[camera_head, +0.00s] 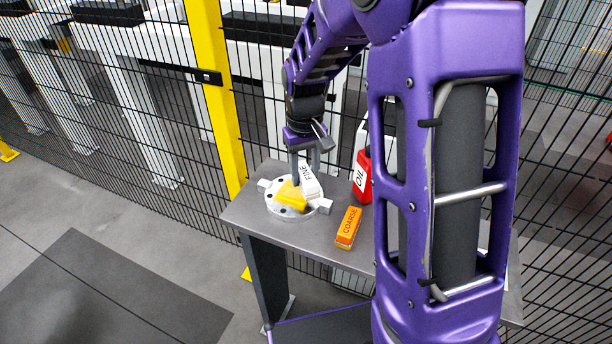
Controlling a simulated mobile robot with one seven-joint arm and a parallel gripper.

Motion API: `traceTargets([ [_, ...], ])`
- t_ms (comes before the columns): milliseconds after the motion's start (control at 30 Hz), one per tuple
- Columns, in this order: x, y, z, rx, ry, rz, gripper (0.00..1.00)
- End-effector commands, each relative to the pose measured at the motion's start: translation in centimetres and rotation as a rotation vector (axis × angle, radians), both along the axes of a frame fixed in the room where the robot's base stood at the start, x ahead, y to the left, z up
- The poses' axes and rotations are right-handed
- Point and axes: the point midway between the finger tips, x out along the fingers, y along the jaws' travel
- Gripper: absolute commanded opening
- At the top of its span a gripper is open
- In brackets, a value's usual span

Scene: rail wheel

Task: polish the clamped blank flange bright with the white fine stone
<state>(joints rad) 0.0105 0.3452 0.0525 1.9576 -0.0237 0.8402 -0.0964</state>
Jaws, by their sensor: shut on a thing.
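The white fine stone (309,182), marked FINE, is in my gripper (306,168), which is shut on it from above. The stone is tilted and sits over the right part of the blank flange (278,208). I cannot tell whether it touches the face. The flange is a pale grey disc with dark bolt holes, lying flat between light clamp blocks (323,206) on the bench. A bright yellow area (290,195) shows on the flange beside the stone; I cannot tell if it is a coating or a separate piece. The stone hides part of the flange.
An orange stone marked COARSE (348,227) lies on the grey bench (335,255) to the right of the flange. A red OIL bottle (363,178) stands behind it. A yellow post (217,95) and black mesh fence rise behind the bench. My arm hides the bench's right part.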

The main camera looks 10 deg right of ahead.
Motion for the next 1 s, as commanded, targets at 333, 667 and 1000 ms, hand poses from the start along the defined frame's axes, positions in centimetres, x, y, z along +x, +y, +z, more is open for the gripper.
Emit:
traceTargets([
  [333,0.3,0.1,3.6,0.0,-0.001,0.0,0.0],
  [667,0.4,0.2,4.3,0.0,-0.001,0.0,0.0],
  [1000,0.4,0.2,4.3,0.0,-0.001,0.0,0.0],
])
